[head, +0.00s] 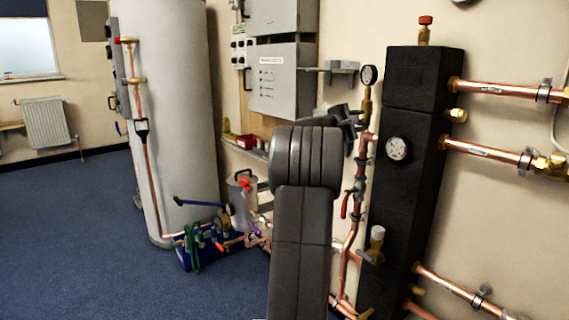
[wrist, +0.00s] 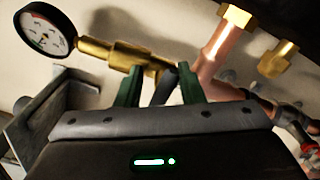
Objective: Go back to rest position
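My gripper (wrist: 160,78) shows in the wrist view as two green fingers standing apart, with nothing clearly held between them. A white-faced pressure gauge (wrist: 43,30) with a brass fitting (wrist: 125,57) lies just beyond the fingertips; whether they touch it I cannot tell. A copper pipe (wrist: 218,50) with a brass nut stands right of the fingers. In the head view my gripper (head: 356,118) is mostly hidden behind my dark arm, beside the gauge (head: 369,75) on its brass stem.
A tall black insulated block (head: 405,180) with copper pipes (head: 495,90) stands right of my arm. A grey bracket (head: 340,68) and wall boxes (head: 283,85) are behind. A large grey cylinder (head: 180,110) and a blue tool case (head: 200,255) stand left. Blue floor (head: 80,230) is open at left.

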